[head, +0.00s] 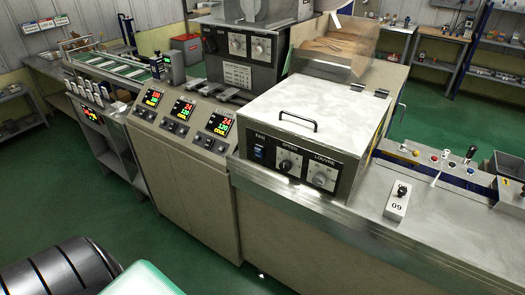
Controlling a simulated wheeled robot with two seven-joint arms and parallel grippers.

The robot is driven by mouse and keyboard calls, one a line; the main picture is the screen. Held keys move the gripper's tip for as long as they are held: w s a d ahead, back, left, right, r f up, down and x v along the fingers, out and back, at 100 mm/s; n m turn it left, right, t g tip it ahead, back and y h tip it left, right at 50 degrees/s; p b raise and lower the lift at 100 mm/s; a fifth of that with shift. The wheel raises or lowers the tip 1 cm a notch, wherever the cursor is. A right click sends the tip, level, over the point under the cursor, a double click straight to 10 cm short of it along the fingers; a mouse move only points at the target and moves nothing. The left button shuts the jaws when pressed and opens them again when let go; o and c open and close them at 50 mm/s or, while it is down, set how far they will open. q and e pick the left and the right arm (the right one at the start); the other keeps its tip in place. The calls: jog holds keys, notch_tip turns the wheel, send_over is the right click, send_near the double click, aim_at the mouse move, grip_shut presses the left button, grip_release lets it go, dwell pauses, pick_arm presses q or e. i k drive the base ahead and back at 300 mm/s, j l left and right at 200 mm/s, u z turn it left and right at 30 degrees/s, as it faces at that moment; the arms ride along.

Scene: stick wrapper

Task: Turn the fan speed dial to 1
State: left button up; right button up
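The fan speed dial (289,163) is a round dark knob with pale markings around it, under the label "SPEED". It sits on the black front panel (270,176) of a white-topped box in the middle right of the head view. Its exact setting is too small to read. To its left is a blue fan switch (259,152) under "FAN". To its right is a lighter louvre dial (321,176) under "LOUVRE". Neither of my grippers shows in the head view, and nothing covers the dial.
The box's white lid (300,100) carries a black handle (297,117). A metal ledge (330,222) runs below the panel. Left of it stands a cabinet (185,165) with several lit displays. Green floor (160,245) is open in front.

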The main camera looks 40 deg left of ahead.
aim_at(284, 166)
jog(key=u, duration=0.9)
